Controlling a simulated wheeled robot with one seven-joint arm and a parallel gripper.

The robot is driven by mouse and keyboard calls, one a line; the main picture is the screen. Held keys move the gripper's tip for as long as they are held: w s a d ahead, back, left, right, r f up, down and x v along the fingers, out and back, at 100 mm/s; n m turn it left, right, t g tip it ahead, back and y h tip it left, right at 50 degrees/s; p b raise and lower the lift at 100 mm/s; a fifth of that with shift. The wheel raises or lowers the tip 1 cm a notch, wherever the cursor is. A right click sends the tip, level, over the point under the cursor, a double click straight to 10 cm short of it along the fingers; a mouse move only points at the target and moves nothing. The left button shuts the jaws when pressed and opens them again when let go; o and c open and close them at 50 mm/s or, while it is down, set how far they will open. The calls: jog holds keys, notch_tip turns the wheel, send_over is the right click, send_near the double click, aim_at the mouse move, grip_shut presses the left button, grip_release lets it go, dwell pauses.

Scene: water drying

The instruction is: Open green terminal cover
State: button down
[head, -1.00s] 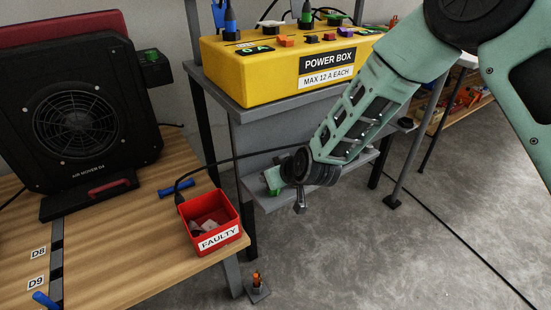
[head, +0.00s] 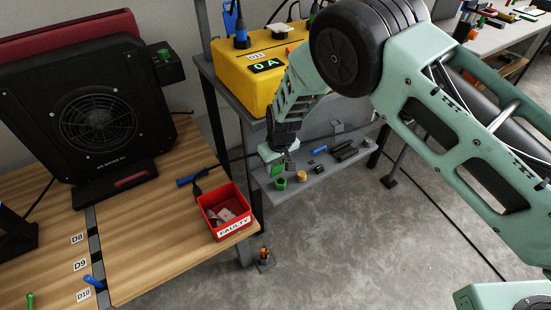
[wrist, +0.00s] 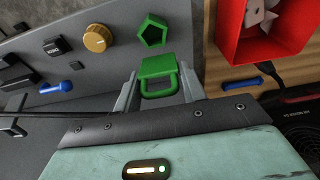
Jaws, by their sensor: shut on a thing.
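A green piece with a flat top and a loop-shaped handle (wrist: 158,68), which looks like the green cover, sits between my fingers in the wrist view. My gripper (wrist: 157,88) is shut on it, with one grey finger on each side. A separate green pentagon ring (wrist: 153,30) lies on the shelf just beyond the held piece. I cannot tell whether the held piece touches the shelf.
The shelf (head: 325,178) also holds a yellow knob (wrist: 97,38), a blue piece (wrist: 56,87) and several black parts. The yellow power box (head: 262,70) stands above. A red FAULTY bin (head: 226,211) is on the wooden bench to the left, beside a black air mover (head: 95,120).

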jog(key=shift+w, duration=0.1)
dwell(0.3)
jog(key=c, duration=0.9)
grip_release()
jog(key=shift+f, duration=0.1)
